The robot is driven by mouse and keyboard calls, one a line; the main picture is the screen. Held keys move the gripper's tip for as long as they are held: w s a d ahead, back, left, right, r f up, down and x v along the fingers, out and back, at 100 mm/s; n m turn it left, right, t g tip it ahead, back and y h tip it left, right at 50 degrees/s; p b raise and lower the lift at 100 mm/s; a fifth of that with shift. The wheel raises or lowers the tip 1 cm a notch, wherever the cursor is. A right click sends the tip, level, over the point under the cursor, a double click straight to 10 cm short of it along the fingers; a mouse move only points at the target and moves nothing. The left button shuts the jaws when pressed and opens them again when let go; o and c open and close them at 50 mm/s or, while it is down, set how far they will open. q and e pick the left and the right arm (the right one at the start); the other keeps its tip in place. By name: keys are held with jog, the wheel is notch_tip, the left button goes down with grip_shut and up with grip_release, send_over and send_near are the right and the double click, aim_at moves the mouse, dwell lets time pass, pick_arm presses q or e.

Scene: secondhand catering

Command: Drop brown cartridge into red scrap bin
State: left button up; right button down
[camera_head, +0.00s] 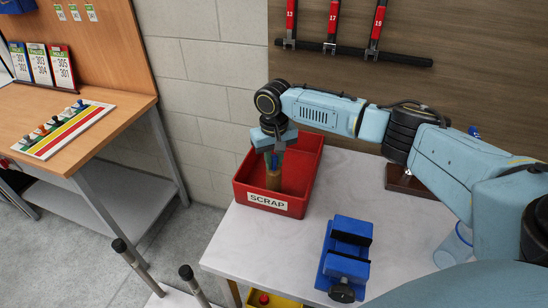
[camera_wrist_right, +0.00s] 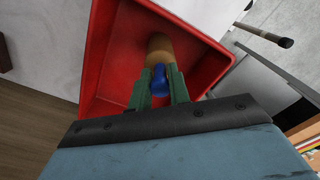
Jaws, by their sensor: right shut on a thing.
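The red scrap bin (camera_head: 310,166), labelled SCRAP, stands at the back left of the white table. My right gripper (camera_head: 274,160) points down over the bin's left part. It is shut on the brown cartridge (camera_head: 273,180), which hangs upright below the fingers within the bin's outline. In the right wrist view the green fingers (camera_wrist_right: 158,92) grip a blue part at the cartridge's near end, and the brown body (camera_wrist_right: 159,47) shows beyond, against the red bin (camera_wrist_right: 107,45). I cannot tell whether the cartridge touches the bin floor. My left gripper is not in view.
A blue vise-like block (camera_head: 345,252) stands on the white table (camera_head: 262,238) in front of the bin. A dark brown stand (camera_head: 408,183) is partly behind my right arm. A wooden bench (camera_head: 95,75) with a striped board (camera_head: 62,130) stands at left. Red-handled tools hang on the wall rail.

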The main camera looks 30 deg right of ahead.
jog(key=shift+f, duration=0.4)
jog(key=c, duration=1.3)
grip_release()
jog(key=shift+r, duration=0.3)
notch_tip(320, 180, up, 13)
jog(key=shift+f+b, duration=0.2)
jog(key=shift+b, duration=0.35)
